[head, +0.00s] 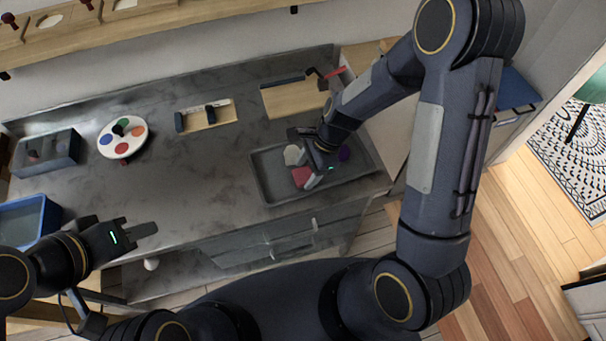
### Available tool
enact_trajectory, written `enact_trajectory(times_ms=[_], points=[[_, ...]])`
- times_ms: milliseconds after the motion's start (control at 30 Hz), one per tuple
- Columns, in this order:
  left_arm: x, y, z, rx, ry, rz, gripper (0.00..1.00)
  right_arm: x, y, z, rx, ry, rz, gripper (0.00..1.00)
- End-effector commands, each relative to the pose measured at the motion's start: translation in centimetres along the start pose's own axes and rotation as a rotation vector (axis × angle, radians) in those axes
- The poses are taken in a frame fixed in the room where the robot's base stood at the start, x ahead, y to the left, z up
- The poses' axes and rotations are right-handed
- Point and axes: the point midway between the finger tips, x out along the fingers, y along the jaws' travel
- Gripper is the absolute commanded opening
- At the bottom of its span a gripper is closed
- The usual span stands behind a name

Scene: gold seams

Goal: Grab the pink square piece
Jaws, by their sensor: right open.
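The pink piece (301,176) lies in a dark grey tray (275,194) on the counter, partly hidden by my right gripper. My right gripper (304,160) is open over the tray, close to the pink piece. I cannot tell whether it touches the piece. A whitish piece (292,154) and a purple piece (344,153) lie in the same tray. My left gripper (140,226) is at the counter's front left, away from the tray; its jaw opening is unclear.
A round white palette (138,143) with coloured spots, a dark box (68,151) and a blue bin (46,213) stand at the left. Wooden trays (226,117) lie towards the back. The counter's middle (195,175) is clear.

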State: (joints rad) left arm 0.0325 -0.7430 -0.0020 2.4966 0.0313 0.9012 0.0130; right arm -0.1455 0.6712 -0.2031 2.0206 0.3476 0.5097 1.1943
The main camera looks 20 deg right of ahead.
Motion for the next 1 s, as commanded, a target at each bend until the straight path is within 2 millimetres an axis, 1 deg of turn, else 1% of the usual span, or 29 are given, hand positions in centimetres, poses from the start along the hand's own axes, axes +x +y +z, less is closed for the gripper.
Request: enact_trajectory(times_ms=[67,267,367,500,533,567,833,967,1000], points=[[0.0,0.0,0.0,0.000,0.000,0.000,0.33,0.4,0.0,0.0,-0.001,0.000,-0.001,0.56],[0.0,0.0,0.0,0.000,0.000,0.000,0.33,0.4,0.0,0.0,-0.001,0.000,-0.002,0.56],[0.0,0.0,0.0,0.000,0.000,0.000,0.33,0.4,0.0,0.0,-0.001,0.000,-0.002,0.45],[0.0,0.0,0.0,0.000,0.000,0.000,0.33,0.4,0.0,0.0,-0.001,0.000,-0.002,0.26],[0.0,0.0,0.0,0.000,0.000,0.000,0.33,0.4,0.0,0.0,-0.001,0.000,-0.002,0.22],[0.0,0.0,0.0,0.000,0.000,0.000,0.33,0.4,0.0,0.1,-0.001,-0.001,-0.002,0.20],[0.0,0.0,0.0,0.000,0.000,0.000,0.33,0.2,-0.1,0.1,-0.002,0.000,-0.002,0.20],[-0.1,0.1,-0.1,0.000,0.000,0.000,0.33,-0.6,-0.1,0.4,-0.002,0.000,-0.003,0.20],[-0.2,0.1,-0.1,0.000,0.000,0.000,0.33,-1.1,-0.1,0.6,-0.004,0.000,-0.004,0.20]])
